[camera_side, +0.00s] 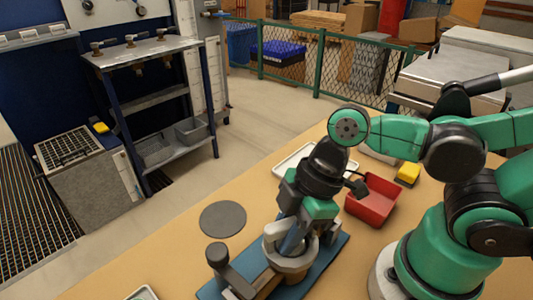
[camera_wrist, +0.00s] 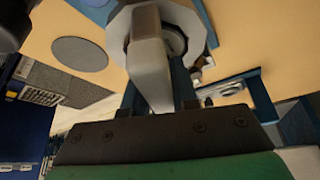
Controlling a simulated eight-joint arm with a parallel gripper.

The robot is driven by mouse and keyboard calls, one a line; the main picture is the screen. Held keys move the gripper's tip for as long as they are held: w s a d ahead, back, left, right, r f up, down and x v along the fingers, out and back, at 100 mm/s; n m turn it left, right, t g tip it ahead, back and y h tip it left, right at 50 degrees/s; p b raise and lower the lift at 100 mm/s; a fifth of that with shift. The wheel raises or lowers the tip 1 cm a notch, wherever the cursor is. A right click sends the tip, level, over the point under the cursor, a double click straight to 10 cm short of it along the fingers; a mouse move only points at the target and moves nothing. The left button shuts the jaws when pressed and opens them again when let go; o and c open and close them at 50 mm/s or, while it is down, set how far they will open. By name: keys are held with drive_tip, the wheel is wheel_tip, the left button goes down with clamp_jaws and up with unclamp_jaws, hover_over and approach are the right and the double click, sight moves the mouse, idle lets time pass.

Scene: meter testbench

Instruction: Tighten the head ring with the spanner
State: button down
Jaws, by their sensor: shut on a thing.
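My gripper (camera_side: 296,218) points down over the blue fixture plate (camera_side: 322,262) and is shut on the spanner. The spanner (camera_wrist: 150,62) is a pale grey bar that runs from between my fingers (camera_wrist: 155,95) to the head ring; in the side view only a bit of it (camera_side: 291,240) shows under the fingers. The head ring (camera_wrist: 122,22) is a light grey, many-sided collar at the top of the wrist view. In the side view it (camera_side: 311,250) sits on a round body on the plate. The spanner overlaps the ring; whether its jaw is seated is hidden.
A dark clamp-like post (camera_side: 217,256) stands at the plate's left. A grey disc (camera_side: 222,219) lies on the tan table. A red bin (camera_side: 385,207), a yellow block (camera_side: 408,173) and a white tray (camera_side: 284,164) lie behind my gripper.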

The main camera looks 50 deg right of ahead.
drive_tip(key=shift+r, duration=0.6)
idle(1.1)
drive_tip(key=shift+r, duration=1.95)
